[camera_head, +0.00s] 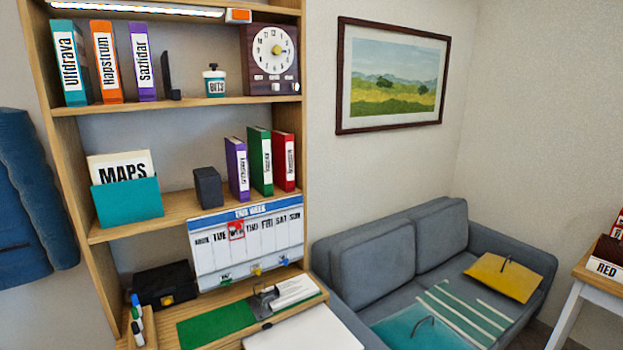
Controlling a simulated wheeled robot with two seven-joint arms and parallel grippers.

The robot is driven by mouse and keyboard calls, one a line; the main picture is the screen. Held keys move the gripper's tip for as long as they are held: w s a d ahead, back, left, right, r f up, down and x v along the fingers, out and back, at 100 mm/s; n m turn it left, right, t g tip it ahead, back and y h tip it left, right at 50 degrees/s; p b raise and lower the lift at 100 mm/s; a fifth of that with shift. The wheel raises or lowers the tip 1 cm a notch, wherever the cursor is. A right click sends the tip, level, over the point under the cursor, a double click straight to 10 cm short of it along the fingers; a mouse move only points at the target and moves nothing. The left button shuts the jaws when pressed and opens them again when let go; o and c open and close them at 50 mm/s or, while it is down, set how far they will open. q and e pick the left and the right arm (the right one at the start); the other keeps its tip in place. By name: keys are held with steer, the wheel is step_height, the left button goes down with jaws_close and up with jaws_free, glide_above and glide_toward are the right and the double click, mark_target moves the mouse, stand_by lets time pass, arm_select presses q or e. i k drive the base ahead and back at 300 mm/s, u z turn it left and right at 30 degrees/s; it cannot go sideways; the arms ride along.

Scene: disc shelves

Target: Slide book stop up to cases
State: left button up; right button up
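On the top shelf, teal, orange and purple labelled cases (103,62) stand upright at the left. A thin black book stop (170,77) stands just right of the purple one, with a small gap between them. On the middle shelf, purple, green and red cases (262,162) stand at the right, the purple one slightly tilted. A dark grey block (208,187) sits to their left, close to the purple case; whether it touches is unclear. Neither of my grippers is in view.
A small jar (215,82) and a clock (272,58) stand right of the book stop. A teal MAPS holder (127,200) is left of the block. A week board (246,240) hangs below the middle shelf. A grey sofa (390,255) stands right.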

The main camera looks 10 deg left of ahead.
mark_target(173, 95)
steer(key=z, duration=1.05)
steer(key=k, duration=1.05)
steer(key=u, duration=1.75)
steer(key=i, duration=0.55)
steer(key=u, duration=0.05)
